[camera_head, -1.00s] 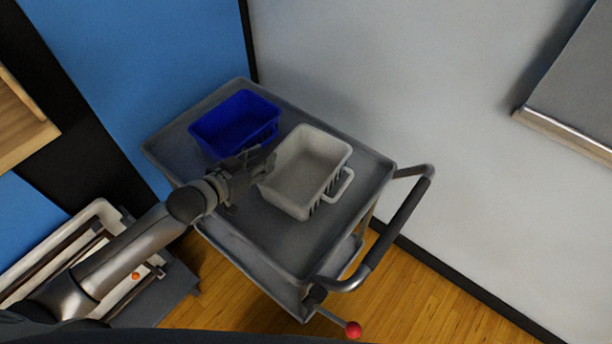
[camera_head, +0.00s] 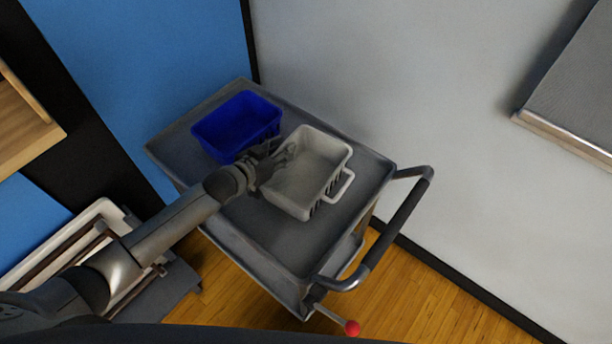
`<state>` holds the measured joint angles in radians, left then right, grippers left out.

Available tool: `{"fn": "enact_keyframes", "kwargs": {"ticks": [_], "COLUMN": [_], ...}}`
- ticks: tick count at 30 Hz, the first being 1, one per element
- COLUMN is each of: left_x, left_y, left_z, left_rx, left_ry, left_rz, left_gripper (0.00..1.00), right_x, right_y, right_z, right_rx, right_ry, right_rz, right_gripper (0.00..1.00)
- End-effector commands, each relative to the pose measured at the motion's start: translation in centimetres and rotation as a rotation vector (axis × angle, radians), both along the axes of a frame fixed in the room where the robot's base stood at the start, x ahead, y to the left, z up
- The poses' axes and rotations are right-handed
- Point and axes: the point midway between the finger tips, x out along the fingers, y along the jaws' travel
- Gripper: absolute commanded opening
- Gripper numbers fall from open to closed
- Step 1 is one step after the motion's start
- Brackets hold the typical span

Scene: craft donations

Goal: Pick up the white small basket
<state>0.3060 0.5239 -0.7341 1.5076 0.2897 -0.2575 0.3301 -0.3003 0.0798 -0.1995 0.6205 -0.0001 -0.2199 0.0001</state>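The white small basket (camera_head: 318,160) stands upright on the top of a grey cart, with a handle loop on its right side. It looks empty. My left gripper (camera_head: 286,156) reaches in from the left and is at the basket's left rim, its fingers overlapping the rim and the inside edge. The fingers are small and dark here, so I cannot tell whether they are open or closed on the rim. My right gripper is not in view.
A blue basket (camera_head: 236,122) stands just left of the white one, close to my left gripper. The grey cart (camera_head: 262,232) has a raised edge and a push handle (camera_head: 400,228) at right. A grey wall stands behind. A red knob (camera_head: 352,328) shows low down.

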Motion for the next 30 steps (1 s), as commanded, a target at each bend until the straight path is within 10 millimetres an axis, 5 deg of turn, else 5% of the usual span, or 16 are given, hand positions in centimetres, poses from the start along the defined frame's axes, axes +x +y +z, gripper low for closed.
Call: {"fn": "enact_keyframes", "kwargs": {"ticks": [3,10,30], "left_x": [-0.01,-0.01,-0.01], "left_y": [0.02,0.04,0.22], "left_z": [0.02,0.02,0.18], "left_rx": [0.000,0.000,0.009], "left_ry": [0.000,0.000,-0.001], "left_rz": [0.000,0.000,0.000], "left_gripper": [0.30,0.00,0.00], "right_x": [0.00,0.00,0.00], "right_y": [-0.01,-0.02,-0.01], "right_z": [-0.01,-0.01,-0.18], "right_rx": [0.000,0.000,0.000], "right_ry": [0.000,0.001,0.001], "right_rz": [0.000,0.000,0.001], "right_gripper": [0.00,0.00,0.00]}}
